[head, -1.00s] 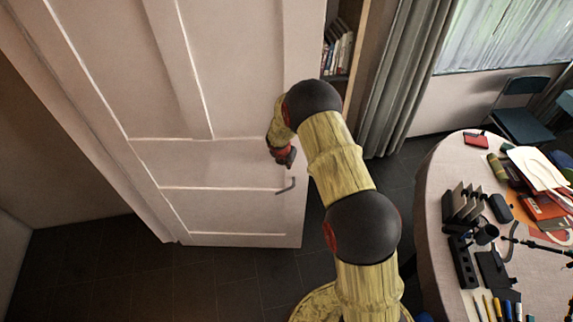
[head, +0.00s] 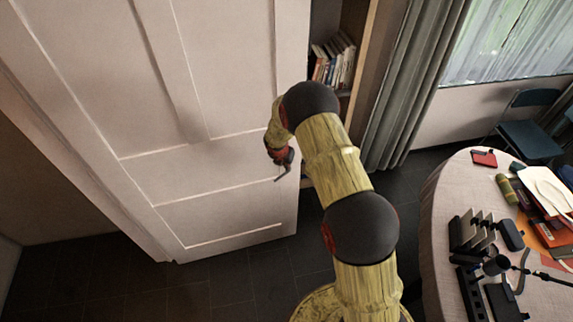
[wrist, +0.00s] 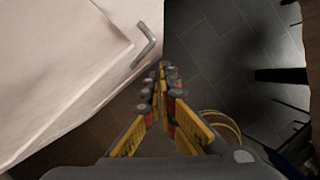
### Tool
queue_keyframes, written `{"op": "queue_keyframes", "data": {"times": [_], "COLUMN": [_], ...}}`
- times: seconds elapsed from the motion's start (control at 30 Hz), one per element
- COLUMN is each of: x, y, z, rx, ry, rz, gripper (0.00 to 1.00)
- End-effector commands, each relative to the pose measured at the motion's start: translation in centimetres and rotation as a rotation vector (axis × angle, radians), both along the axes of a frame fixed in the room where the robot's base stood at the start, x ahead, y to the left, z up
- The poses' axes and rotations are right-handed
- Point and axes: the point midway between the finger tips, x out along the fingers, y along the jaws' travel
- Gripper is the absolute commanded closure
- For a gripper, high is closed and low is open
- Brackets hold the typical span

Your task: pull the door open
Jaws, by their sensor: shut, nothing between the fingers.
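The pale panelled door (head: 215,215) fills the left of the head view and stands at an angle, with a bookcase showing past its right edge. Its grey lever handle (head: 284,173) is near that edge, partly hidden by my gripper (head: 282,158). In the wrist view the bent handle (wrist: 148,42) stands out from the door face (wrist: 60,60) near the free edge. My gripper (wrist: 161,72) is shut and empty there, with its fingertips just below and right of the handle. I cannot tell whether they touch it.
A bookcase with books (head: 335,60) stands behind the door's edge, beside a grey curtain (head: 405,100). A cluttered round table (head: 440,215) is at the right, with a dark chair (head: 530,125) behind it. Dark tiled floor (head: 240,285) is clear below the door.

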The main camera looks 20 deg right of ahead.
Motion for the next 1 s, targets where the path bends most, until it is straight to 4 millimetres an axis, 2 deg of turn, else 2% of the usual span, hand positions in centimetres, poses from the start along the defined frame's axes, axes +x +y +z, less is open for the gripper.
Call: {"op": "queue_keyframes", "data": {"times": [0.17, 0.3, 0.73, 1.0], "x": [0.0, -0.2, -2.4, -3.2], "y": [0.0, 0.2, 2.3, 2.9], "z": [0.1, 0.9, 8.5, 10.9], "rx": [0.0, -0.001, 0.0, 0.0], "ry": [0.0, 0.0, -0.003, 0.0], "rz": [0.0, 0.001, 0.001, 0.0], "gripper": [1.0, 1.0, 1.0, 1.0]}}
